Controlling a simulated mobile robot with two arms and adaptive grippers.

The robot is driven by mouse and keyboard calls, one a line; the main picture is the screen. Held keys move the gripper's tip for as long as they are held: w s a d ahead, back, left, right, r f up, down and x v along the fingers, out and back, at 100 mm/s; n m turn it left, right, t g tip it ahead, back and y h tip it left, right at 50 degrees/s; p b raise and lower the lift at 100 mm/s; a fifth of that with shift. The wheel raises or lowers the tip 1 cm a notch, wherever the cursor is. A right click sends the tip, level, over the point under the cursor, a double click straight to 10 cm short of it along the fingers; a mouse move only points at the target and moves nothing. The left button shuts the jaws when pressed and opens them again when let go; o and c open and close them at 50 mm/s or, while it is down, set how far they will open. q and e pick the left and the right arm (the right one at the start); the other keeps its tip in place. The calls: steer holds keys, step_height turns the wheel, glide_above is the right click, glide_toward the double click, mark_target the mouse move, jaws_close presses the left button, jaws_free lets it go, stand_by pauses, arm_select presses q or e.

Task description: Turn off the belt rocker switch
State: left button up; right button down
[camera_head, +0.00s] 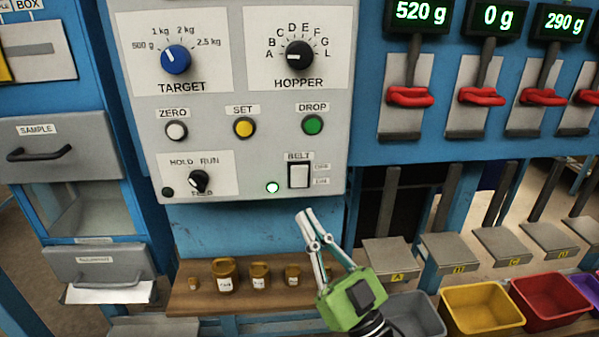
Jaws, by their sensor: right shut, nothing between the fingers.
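The belt rocker switch (299,175) is a white rocker in a dark frame, at the lower right of the grey control panel (225,203). Its label BELT is above it, and two small labels beside it are too small to read. A round lamp (272,188) to its left glows pale green. My right gripper (306,216) reaches up from below, green-bodied, with its fingers shut and empty. Its fingertips are just below the switch, near the panel's lower edge, and look apart from the switch. My left gripper is not in the view.
Blue TARGET knob (176,60), black HOPPER knob (299,55), ZERO (176,130), SET (244,127) and DROP (313,124) buttons share the panel. A HOLD/RUN knob (198,181) is left. Brown weights (225,272) stand on a wooden shelf below. Red levers (410,97) are right.

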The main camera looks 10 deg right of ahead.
mark_target(299, 177)
steer(key=shift+s+r+n+y, duration=0.15)
steer(key=shift+s+r+y, duration=0.15)
steer(key=shift+r+y, duration=0.15)
steer(key=shift+s+r+n+y, duration=0.15)
steer(key=shift+s+r+y, duration=0.2)
steer(key=shift+r, duration=0.2)
steer(key=shift+w, duration=0.2)
steer(key=w+b, duration=0.1)
steer(key=w, duration=0.7)
steer(key=shift+w+d+r+b, duration=0.25)
steer(key=shift+d+r+b, duration=0.05)
steer(key=shift+r, duration=0.15)
steer(key=shift+w, duration=0.1)
stand_by(0.4)
steer(key=shift+w+r, duration=0.1)
steer(key=shift+w, duration=0.25)
steer(key=shift+w, duration=0.3)
stand_by(0.7)
steer(key=shift+s, duration=0.1)
steer(key=shift+s, duration=0.7)
steer(key=shift+s, duration=0.1)
